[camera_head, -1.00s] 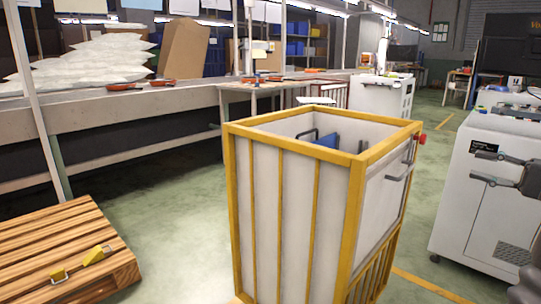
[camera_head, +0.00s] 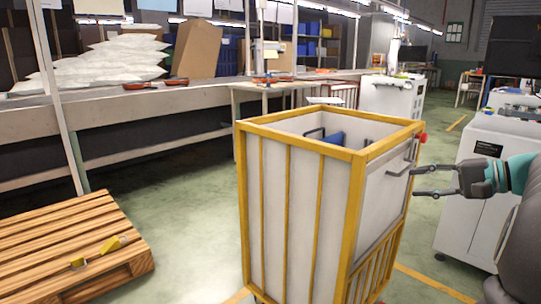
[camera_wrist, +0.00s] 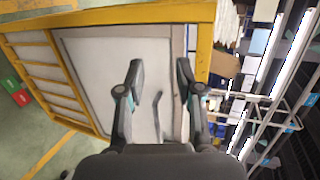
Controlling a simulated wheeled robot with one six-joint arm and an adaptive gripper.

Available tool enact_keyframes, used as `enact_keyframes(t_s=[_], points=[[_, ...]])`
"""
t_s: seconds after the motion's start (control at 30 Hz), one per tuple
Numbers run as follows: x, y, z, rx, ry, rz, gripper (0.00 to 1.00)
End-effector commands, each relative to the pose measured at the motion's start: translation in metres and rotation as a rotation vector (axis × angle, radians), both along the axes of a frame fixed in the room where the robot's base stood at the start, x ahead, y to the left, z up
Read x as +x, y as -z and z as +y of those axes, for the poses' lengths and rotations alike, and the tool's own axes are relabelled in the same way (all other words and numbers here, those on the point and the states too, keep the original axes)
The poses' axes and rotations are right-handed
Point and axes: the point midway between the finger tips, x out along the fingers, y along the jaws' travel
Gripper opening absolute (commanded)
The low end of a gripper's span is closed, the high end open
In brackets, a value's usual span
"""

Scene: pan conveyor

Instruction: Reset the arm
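My gripper (camera_head: 413,183) is open and empty, level with the front right side of the yellow-framed cart (camera_head: 299,146). Its two fingers point left toward the cart's side panel and grey handle. In the wrist view my gripper (camera_wrist: 160,80) has its fingers spread apart with nothing between them. The cart's white panel (camera_wrist: 100,70) and yellow frame lie beyond the fingers there. I cannot tell from these views whether a fingertip touches the cart.
A blue item (camera_head: 334,138) shows inside the cart. A wooden pallet (camera_head: 60,240) with yellow pieces lies at lower left. The conveyor (camera_head: 130,107) carries orange-red pans (camera_head: 177,81). A white cabinet (camera_head: 474,225) stands right. Green floor (camera_head: 185,215) is clear between pallet and cart.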

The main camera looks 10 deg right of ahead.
Motion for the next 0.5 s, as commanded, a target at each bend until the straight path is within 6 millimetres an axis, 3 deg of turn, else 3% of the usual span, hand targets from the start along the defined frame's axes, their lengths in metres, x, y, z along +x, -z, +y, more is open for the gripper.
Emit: enact_keyframes(t_s=[0.03, 0.2, 0.4, 0.5], points=[[0.001, 0.002, 0.027, -0.037, -0.027, 0.035, 0.35], [-0.013, 0.028, 0.114, -0.219, -0.114, 0.176, 0.35], [-0.055, 0.063, 0.191, -0.487, -0.212, 0.276, 0.35], [-0.081, 0.08, 0.216, -0.635, -0.26, 0.289, 0.35]])
